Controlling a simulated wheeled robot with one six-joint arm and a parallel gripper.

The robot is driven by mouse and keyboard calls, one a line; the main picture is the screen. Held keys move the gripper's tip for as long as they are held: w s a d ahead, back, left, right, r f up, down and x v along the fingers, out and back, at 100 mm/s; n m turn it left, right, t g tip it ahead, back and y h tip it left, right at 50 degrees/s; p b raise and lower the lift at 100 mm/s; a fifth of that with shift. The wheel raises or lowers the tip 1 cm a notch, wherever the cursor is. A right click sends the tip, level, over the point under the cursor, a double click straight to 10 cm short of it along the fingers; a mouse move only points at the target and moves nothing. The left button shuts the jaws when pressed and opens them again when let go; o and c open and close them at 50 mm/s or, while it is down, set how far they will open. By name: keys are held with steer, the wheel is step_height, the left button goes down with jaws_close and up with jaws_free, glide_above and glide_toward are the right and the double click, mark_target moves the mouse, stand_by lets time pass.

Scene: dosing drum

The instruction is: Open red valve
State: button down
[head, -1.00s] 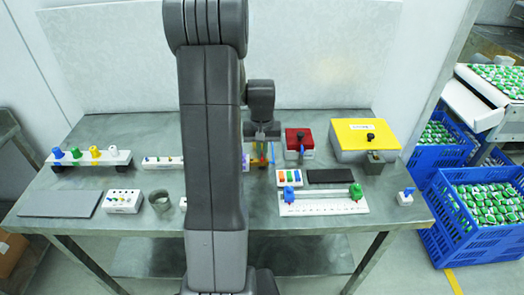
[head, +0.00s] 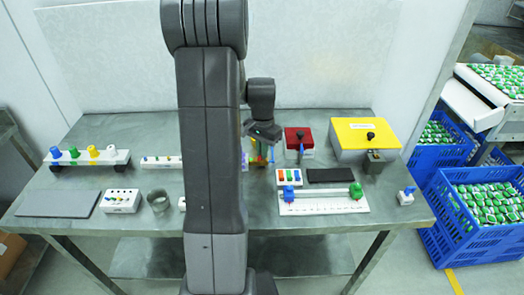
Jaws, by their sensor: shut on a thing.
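A row of small coloured valve handles (head: 258,158) stands at the middle of the table, partly hidden behind my arm. Orange-red, yellow, green and blue show there, too small to tell apart well. My gripper (head: 262,145) is down over this row and shut on a handle, apparently the red valve; its fingertips blend with the coloured parts. The gripper body is tilted. How far the valve is turned cannot be told.
Right of the gripper are a red-topped box (head: 299,136), a yellow-topped box (head: 364,133) and a white slider rail (head: 320,203). A white stand with coloured knobs (head: 90,160) and a grey mat (head: 58,203) are at left. Blue crates (head: 475,220) stand beyond the table.

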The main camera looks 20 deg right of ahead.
steer(key=shift+m, duration=0.6)
steer(key=c, duration=1.6)
jaws_free()
steer(key=shift+r, duration=0.1)
step_height(320, 180, up, 14)
steer(key=shift+o, duration=0.2)
